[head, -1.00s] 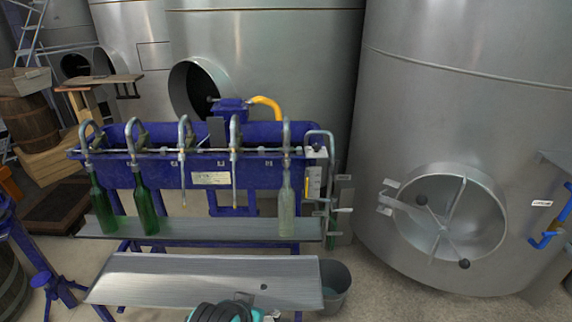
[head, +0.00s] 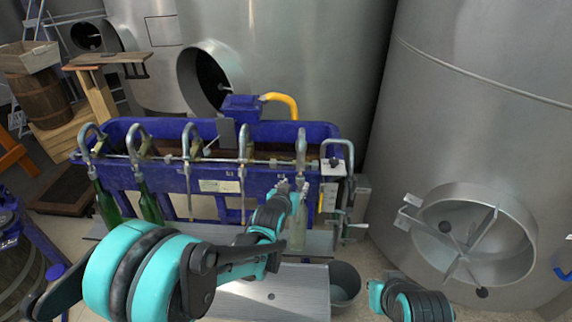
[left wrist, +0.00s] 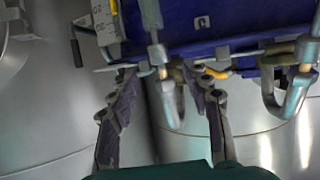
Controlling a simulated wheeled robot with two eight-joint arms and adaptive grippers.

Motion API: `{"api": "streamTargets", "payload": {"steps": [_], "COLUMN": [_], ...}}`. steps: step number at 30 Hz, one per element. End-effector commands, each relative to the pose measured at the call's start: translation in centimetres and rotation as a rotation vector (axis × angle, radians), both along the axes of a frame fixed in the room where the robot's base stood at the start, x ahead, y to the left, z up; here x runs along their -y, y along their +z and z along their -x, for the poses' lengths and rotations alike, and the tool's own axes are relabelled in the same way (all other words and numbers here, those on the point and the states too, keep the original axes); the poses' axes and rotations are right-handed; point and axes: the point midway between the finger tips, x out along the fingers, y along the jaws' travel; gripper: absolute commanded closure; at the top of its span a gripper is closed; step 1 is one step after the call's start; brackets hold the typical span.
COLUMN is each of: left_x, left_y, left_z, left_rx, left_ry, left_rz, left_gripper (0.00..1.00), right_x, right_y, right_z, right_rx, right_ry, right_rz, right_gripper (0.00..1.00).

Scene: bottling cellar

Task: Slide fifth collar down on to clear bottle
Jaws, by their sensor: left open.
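The fifth spout (head: 301,143) is the rightmost on the blue filler, and the clear bottle (head: 298,228) stands upright below it on the shelf, partly hidden by my arm. The fifth collar is too small and covered to make out clearly in the head view. My left gripper (head: 291,186) is open at the fifth spout, just above the clear bottle. In the left wrist view, which is upside down, the left gripper's fingers (left wrist: 160,76) stand apart on either side of the fifth spout (left wrist: 172,106).
Two green bottles (head: 149,205) stand under the left spouts. The gauge panel (head: 333,197) is close to the right of the fifth spout. A grey bucket (head: 345,283) stands on the floor beside the sloped lower tray (head: 262,296). A large tank (head: 480,120) fills the right.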

Motion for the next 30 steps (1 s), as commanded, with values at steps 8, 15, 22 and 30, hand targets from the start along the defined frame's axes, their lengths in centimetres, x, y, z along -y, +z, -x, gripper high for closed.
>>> {"api": "streamTargets", "payload": {"steps": [8, 15, 22, 30], "left_x": [0.9, 1.7, 2.0, 2.0], "left_y": [-1.4, -2.8, -3.2, -3.2], "left_z": [-2.7, -6.1, -7.3, -7.3], "left_rx": [0.008, 0.008, 0.008, 0.008], "left_ry": [-0.004, -0.004, -0.004, -0.003], "left_rz": [0.002, 0.002, 0.002, 0.003], "left_gripper": [0.52, 0.52, 0.52, 0.65], "right_x": [0.0, 0.0, 0.0, 0.0], "right_y": [-0.7, -1.6, -1.8, -1.7], "right_z": [0.0, 0.0, 0.0, 0.0], "right_rx": [0.000, 0.000, 0.000, 0.000], "right_ry": [0.000, 0.000, 0.000, 0.000], "right_rz": [0.000, 0.000, 0.000, 0.000], "right_gripper": [1.00, 1.00, 1.00, 1.00]}}
